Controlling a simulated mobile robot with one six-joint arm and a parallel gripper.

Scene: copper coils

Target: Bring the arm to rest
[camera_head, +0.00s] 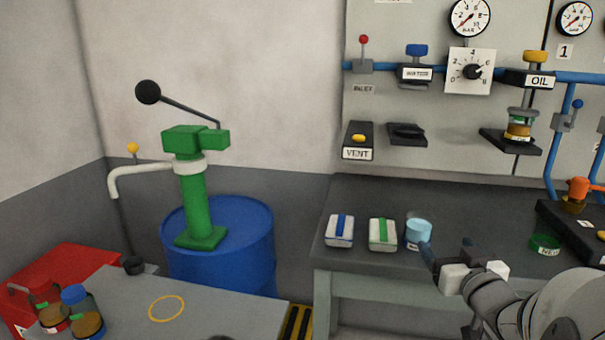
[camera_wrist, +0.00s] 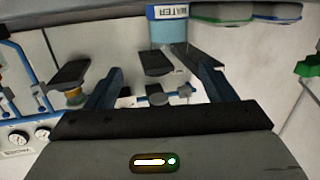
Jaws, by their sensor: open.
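My gripper (camera_head: 447,248) is at the right of the head view, over the dark bench (camera_head: 470,205), with its two dark fingers apart. In the wrist view the open fingers (camera_wrist: 150,64) have nothing between them. A light-blue cup (camera_head: 418,232) stands upright on the bench, just past the fingertips. It also shows at the top of the upside-down wrist view (camera_wrist: 170,32), labelled WATER, close to the right finger. I cannot tell whether that finger touches it.
Blue-striped (camera_head: 340,232) and green-striped (camera_head: 383,234) packs lie left of the cup. A wall panel (camera_head: 430,155) with shelves and valves rises behind. A green pump (camera_head: 195,200) stands on a blue drum (camera_head: 250,240).

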